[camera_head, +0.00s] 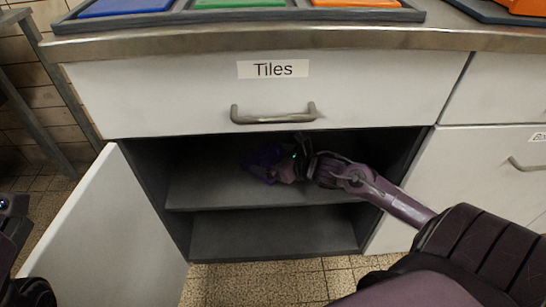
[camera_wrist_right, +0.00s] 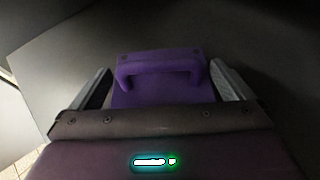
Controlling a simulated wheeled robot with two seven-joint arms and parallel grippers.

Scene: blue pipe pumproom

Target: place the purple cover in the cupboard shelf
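The purple cover (camera_head: 264,161) is inside the open cupboard, at the upper shelf (camera_head: 215,190). In the right wrist view the cover (camera_wrist_right: 160,95) shows its raised handle. My right gripper (camera_head: 277,167) reaches into the cupboard from the right, at the cover. Its two fingers (camera_wrist_right: 160,75) stand wide apart on either side of the cover, with narrow gaps showing beside the handle. The cover's underside is hidden, so its contact with the shelf cannot be told. Dark parts of my left arm show at the lower left edge; its fingers cannot be made out.
The cupboard door (camera_head: 110,240) stands open on the left. A closed drawer labelled Tiles (camera_head: 273,69) with a metal handle is just above the opening. The lower compartment (camera_head: 270,232) is empty. Trays with blue, green and orange tiles (camera_head: 240,3) lie on the worktop.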

